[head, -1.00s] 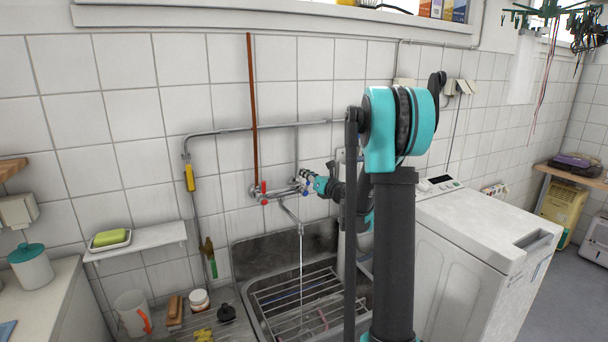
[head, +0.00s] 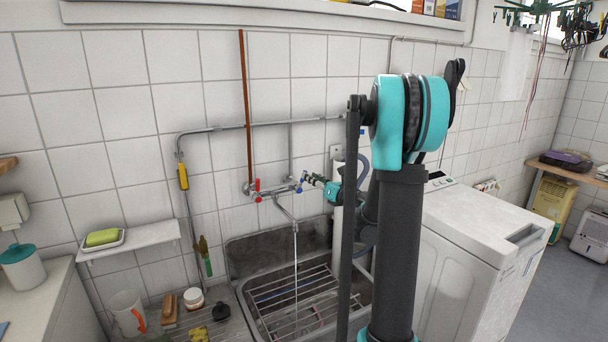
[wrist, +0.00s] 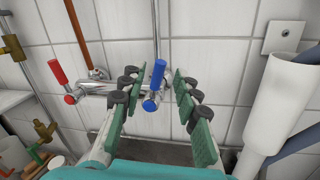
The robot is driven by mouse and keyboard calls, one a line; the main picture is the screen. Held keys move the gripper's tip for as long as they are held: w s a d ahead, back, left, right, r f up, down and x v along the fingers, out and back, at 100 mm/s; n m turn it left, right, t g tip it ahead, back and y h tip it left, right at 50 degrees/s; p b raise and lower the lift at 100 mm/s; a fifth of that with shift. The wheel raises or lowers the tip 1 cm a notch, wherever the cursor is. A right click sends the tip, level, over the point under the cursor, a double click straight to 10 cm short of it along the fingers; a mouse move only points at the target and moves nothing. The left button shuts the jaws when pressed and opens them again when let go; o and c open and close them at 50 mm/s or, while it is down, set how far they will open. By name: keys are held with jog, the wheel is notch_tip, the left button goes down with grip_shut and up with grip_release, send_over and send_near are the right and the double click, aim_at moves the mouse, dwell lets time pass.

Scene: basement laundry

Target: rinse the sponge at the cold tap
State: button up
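The blue-handled tap (wrist: 158,74) on the wall shows between my open fingers in the wrist view; in the head view its blue handle (head: 301,183) is just left of my gripper (head: 314,180). My gripper (wrist: 154,88) is open and empty, its green-padded fingers apart on either side of the handle. I cannot tell whether they touch it. A thin water stream (head: 296,270) runs from the spout into the sink (head: 250,318). A yellow-green sponge (head: 102,238) lies in a white dish on the wall shelf at the left.
A red-handled tap (wrist: 58,72) is left of the blue one. A white pipe (wrist: 275,105) stands close on the right. A mug (head: 126,312), a brush (head: 169,308) and a jar (head: 193,297) stand left of the sink. The washing machine (head: 470,225) is at the right.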

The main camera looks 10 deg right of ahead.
jog(key=v, duration=0.3)
jog(key=shift+s+d+f, duration=0.1)
jog(key=shift+s, duration=0.2)
